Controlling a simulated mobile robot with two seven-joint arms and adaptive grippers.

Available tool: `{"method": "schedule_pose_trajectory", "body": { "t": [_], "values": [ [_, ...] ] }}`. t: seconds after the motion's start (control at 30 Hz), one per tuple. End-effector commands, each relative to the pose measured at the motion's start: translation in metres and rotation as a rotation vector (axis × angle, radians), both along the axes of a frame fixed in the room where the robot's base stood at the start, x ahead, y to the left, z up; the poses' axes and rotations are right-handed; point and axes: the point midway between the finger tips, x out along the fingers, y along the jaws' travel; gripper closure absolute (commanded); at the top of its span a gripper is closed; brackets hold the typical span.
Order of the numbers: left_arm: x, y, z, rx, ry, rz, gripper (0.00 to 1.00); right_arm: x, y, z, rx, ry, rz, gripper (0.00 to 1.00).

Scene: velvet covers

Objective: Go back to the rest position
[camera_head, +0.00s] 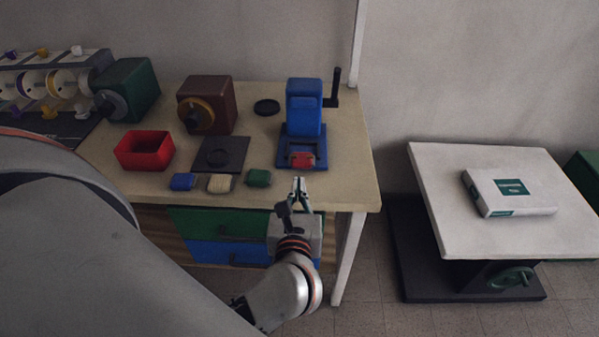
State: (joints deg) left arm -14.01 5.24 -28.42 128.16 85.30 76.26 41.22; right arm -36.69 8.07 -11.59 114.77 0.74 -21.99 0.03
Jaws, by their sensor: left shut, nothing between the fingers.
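My left gripper (299,190) is shut and empty. It is at the front edge of the beige workbench (340,187), pointing toward the blue press (304,108). A small red piece (302,160) lies on the press's base, a little beyond the fingertips in the picture. My left arm crosses the lower left of the view and hides part of the bench. My right gripper is not in view.
Blue (183,181), beige (220,183) and green (259,178) pieces lie along the bench front, left of the gripper. A red bin (145,150) stands behind them. Drawers (225,221) are below. Right, a white lift table (445,190) holds a boxed package (509,192).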

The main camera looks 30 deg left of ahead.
Motion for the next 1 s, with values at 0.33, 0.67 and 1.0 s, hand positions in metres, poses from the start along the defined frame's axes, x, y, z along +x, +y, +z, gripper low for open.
{"method": "schedule_pose_trajectory", "body": {
  "t": [0.33,0.67,1.0],
  "values": [
    [-0.014,-0.008,0.001,-0.001,-0.003,0.001,1.00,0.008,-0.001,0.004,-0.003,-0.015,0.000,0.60],
    [-0.011,-0.015,0.052,0.636,-0.004,-0.103,1.00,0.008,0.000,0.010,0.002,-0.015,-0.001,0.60],
    [-0.027,-0.122,-0.011,2.070,0.204,-0.466,1.00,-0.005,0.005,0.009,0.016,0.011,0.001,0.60]
  ]
}}
